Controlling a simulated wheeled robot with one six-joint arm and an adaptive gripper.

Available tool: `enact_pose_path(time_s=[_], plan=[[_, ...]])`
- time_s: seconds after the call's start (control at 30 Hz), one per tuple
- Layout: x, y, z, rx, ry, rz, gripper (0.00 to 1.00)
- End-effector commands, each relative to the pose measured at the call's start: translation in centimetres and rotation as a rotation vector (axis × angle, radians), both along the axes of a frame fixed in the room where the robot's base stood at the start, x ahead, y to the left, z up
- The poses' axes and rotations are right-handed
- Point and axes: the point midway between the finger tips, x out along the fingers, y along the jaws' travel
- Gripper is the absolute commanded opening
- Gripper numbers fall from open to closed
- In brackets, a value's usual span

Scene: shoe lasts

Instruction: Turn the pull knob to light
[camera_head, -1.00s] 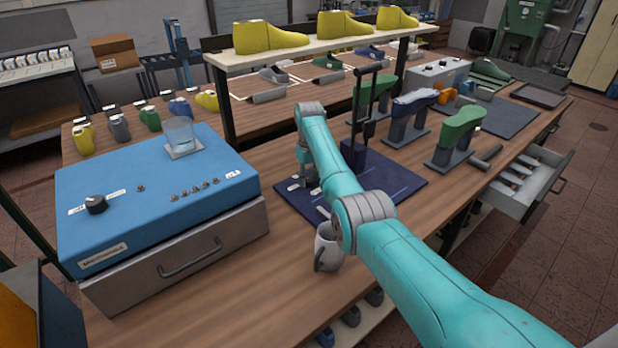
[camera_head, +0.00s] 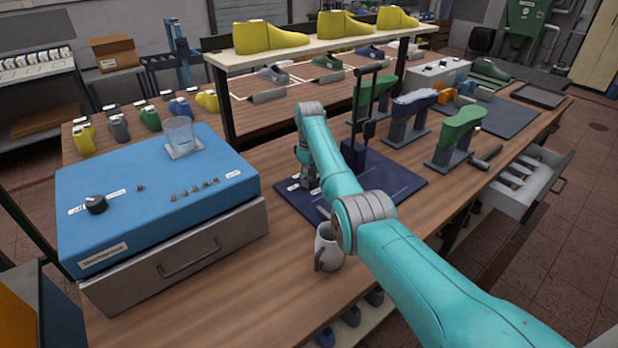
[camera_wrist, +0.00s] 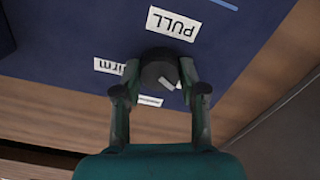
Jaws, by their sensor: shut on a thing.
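The pull knob (camera_wrist: 159,70) is a dark round knob with a light grey pointer mark, in the wrist view. It sits on a dark blue base plate (camera_wrist: 70,35). A white label reading "PULL" (camera_wrist: 173,23) and another ending in "irm" (camera_wrist: 114,67) lie beside it. The pointer is slanted, toward the lower right of that view. My gripper (camera_wrist: 160,82) is shut on the knob, one finger on each side. In the head view, my gripper (camera_head: 309,182) is small and partly hidden by my arm, and the knob cannot be made out there.
A grey mug (camera_head: 327,248) stands close below my arm. A blue box (camera_head: 110,230) with its own knob (camera_head: 96,204) and a glass (camera_head: 179,134) is at left. Shoe lasts on stands (camera_head: 455,132) are at right, near an open drawer (camera_head: 525,185). The front wood is mostly clear.

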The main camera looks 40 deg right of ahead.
Motion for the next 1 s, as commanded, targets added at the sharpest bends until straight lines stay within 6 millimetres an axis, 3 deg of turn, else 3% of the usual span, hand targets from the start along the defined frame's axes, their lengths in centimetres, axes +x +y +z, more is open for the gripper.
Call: enact_pose_path(time_s=[0.17,0.2,0.3,0.67,0.83,1.0], plan=[[0.0,0.0,0.0,0.0,0.0,0.001,0.07],[0.0,0.0,0.0,0.0,0.0,0.001,0.44],[0.0,0.0,0.0,0.0,0.0,0.0,0.67],[0.0,0.0,0.3,-0.001,-0.001,0.0,0.67],[0.1,0.0,2.3,-0.001,-0.003,0.0,0.67],[0.1,0.0,5.7,-0.002,-0.004,0.0,0.67]])
